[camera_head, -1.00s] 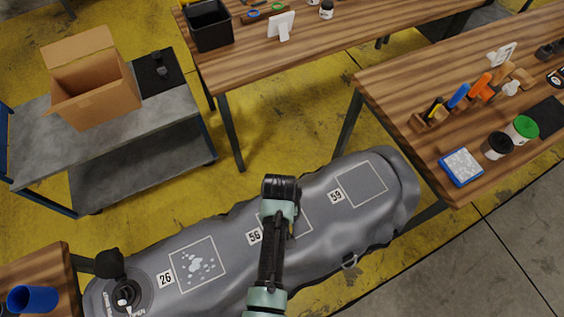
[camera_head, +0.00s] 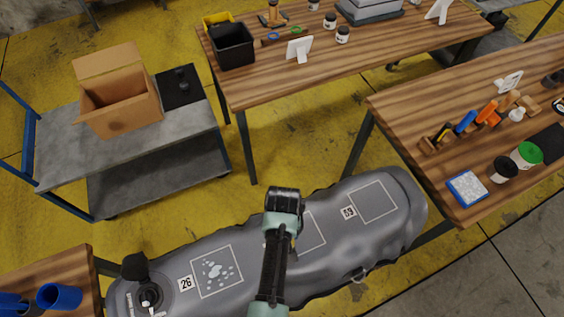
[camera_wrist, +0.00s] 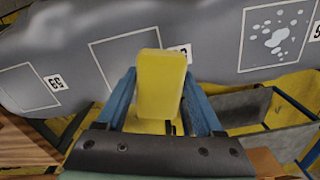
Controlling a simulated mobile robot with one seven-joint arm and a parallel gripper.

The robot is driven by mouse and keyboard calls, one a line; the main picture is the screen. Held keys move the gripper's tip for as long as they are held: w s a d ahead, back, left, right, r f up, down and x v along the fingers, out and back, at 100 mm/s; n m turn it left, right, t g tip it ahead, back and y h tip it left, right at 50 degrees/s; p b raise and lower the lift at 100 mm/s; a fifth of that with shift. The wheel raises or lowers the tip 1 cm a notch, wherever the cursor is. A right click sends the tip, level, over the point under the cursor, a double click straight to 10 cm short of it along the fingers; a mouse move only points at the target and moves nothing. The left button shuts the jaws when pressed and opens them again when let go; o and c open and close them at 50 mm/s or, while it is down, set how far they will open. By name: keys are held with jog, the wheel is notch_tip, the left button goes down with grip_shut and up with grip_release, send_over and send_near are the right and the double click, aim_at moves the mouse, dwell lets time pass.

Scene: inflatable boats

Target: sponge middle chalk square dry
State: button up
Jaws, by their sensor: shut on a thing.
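My gripper (camera_wrist: 160,92) is shut on a yellow sponge (camera_wrist: 161,82), held upright between blue fingers in the wrist view. Behind it is the grey boat tube (camera_wrist: 220,68) with three chalk squares. The sponge covers part of the middle chalk square (camera_wrist: 112,52); whether they touch I cannot tell. No droplets show on its visible part. In the head view my arm hides the sponge and much of the middle square (camera_head: 313,232). The square by label 26 (camera_head: 217,271) holds pale droplets; the one by label 59 (camera_head: 373,202) looks clear.
A black valve (camera_head: 148,293) sits at the tube's left end. A bench (camera_head: 450,185) at right holds tools, jars and a blue-edged pad (camera_head: 467,188). A cart (camera_head: 150,165) with a cardboard box (camera_head: 118,98) stands at left. Yellow floor is open between.

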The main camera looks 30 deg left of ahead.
jog(key=shift+r+p, duration=0.9)
jog(key=shift+r, duration=0.4)
